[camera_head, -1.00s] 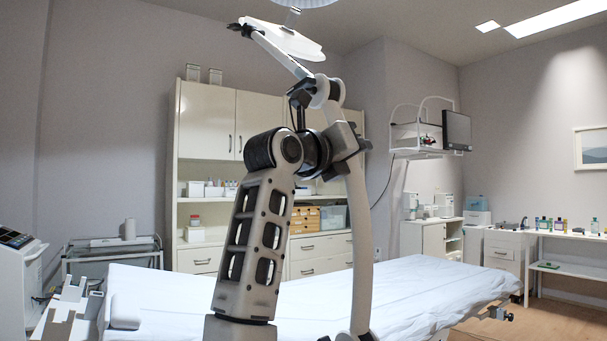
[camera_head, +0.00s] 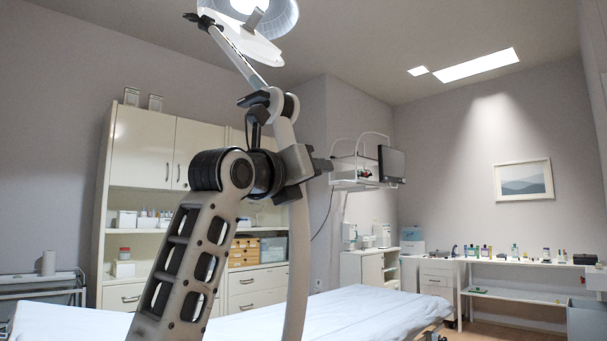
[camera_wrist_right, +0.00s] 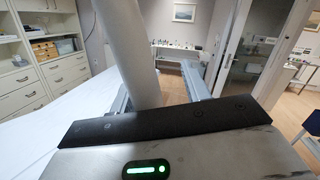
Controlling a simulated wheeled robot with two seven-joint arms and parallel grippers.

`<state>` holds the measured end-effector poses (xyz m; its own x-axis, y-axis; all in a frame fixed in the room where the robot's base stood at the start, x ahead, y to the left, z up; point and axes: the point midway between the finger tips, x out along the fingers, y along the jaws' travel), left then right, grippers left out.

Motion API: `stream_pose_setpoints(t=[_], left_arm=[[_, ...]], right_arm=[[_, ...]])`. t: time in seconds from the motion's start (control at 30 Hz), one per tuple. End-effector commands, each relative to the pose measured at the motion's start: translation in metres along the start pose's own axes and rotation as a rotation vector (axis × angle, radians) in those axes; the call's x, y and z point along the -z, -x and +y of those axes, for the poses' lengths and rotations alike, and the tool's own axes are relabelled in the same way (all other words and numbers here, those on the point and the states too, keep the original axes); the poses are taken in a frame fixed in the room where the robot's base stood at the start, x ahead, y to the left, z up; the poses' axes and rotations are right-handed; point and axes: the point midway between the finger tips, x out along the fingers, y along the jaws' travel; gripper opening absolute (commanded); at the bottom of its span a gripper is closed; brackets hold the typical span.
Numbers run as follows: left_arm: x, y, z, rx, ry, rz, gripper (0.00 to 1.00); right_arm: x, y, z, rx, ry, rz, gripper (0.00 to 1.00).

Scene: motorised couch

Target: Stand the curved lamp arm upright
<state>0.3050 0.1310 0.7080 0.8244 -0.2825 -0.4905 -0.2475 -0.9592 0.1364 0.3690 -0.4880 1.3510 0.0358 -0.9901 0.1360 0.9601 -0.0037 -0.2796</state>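The curved lamp arm (camera_head: 297,265) is a pale, thick, slightly bowed post rising in the middle of the head view. Above it are a joint (camera_head: 285,103), a slim upper link and a round lit lamp (camera_head: 262,12). My right gripper (camera_head: 318,166) is at the post's upper half, reached by my arm from below. In the right wrist view the lamp arm (camera_wrist_right: 128,45) passes between the gripper's two fingers (camera_wrist_right: 160,95), close to the left one, with a gap to the right one. The post's lower end is hidden. My left gripper is out of view.
A white-covered couch (camera_head: 335,310) lies below and behind the lamp arm. A cream cabinet (camera_head: 140,145) stands against the back wall. Floor shows at right.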

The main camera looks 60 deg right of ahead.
Motion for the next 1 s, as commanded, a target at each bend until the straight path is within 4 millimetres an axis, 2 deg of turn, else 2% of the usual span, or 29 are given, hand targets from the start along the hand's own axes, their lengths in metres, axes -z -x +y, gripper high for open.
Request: stream_pose_setpoints(t=[0.23, 0.37, 0.8, 1.0], left_arm=[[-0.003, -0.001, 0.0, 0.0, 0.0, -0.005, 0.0], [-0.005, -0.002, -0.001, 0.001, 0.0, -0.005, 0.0], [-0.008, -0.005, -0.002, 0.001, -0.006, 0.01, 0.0], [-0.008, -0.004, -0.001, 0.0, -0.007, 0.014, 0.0]], right_arm=[[-0.001, 0.005, 0.003, -0.007, 0.002, -0.004, 0.47], [0.0, 0.018, 0.004, -0.009, 0.002, -0.005, 0.47], [0.001, 0.12, 0.003, -0.008, 0.003, -0.005, 0.47], [0.0, 0.15, 0.002, -0.004, 0.002, -0.004, 0.47]])
